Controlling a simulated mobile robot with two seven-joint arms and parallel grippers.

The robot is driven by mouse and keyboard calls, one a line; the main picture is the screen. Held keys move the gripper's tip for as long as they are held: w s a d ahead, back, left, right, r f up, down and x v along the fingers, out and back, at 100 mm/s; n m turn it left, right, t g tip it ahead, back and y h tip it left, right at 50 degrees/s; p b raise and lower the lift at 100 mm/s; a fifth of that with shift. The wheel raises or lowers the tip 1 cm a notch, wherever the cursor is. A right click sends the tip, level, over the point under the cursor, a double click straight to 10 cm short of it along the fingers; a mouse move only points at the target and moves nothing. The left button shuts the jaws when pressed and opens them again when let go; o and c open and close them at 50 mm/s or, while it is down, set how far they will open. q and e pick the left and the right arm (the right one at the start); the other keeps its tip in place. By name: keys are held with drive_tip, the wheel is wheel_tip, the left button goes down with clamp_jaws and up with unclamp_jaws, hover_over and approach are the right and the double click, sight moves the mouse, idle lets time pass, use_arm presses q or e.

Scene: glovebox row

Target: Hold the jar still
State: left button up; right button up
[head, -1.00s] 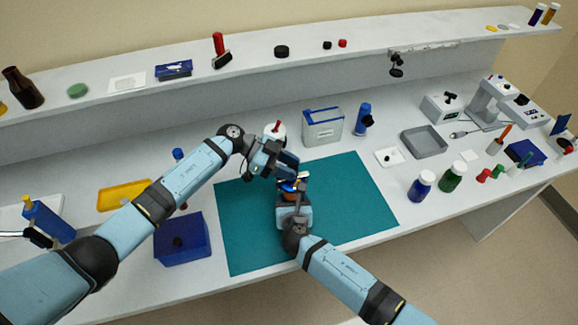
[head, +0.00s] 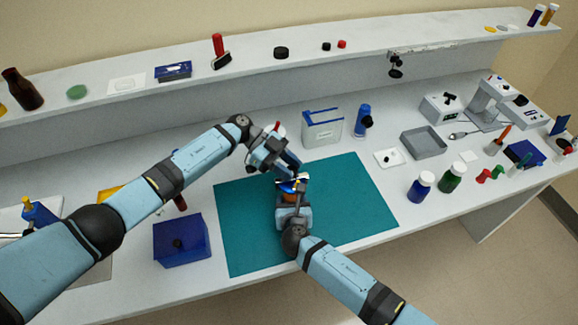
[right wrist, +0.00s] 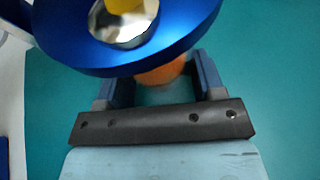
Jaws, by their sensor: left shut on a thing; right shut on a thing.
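The jar (right wrist: 162,72) shows as an orange, see-through body low in the right wrist view, between the fingers of my right gripper (right wrist: 160,82). A wide, glossy blue round piece (right wrist: 95,57) sits above it, with a shiny metallic centre and something yellow there. It hides most of the jar. In the head view my right gripper (head: 291,192) is shut on the jar over the teal mat (head: 352,196). My left gripper (head: 294,174) is shut just above and behind the blue piece. What it holds is hidden.
A blue box (head: 182,240) stands left of the mat. A white, blue-rimmed container (head: 322,130) and a blue bottle (head: 362,120) stand behind it. A grey tray (head: 424,145) and capped jars (head: 421,187) are to the right. The mat's right part is clear.

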use_arm(q)
drive_tip(key=o, duration=0.7)
drive_tip(key=shift+c, duration=0.2)
drive_tip(key=v, duration=1.2)
use_arm(e)
drive_tip(key=o, duration=1.2)
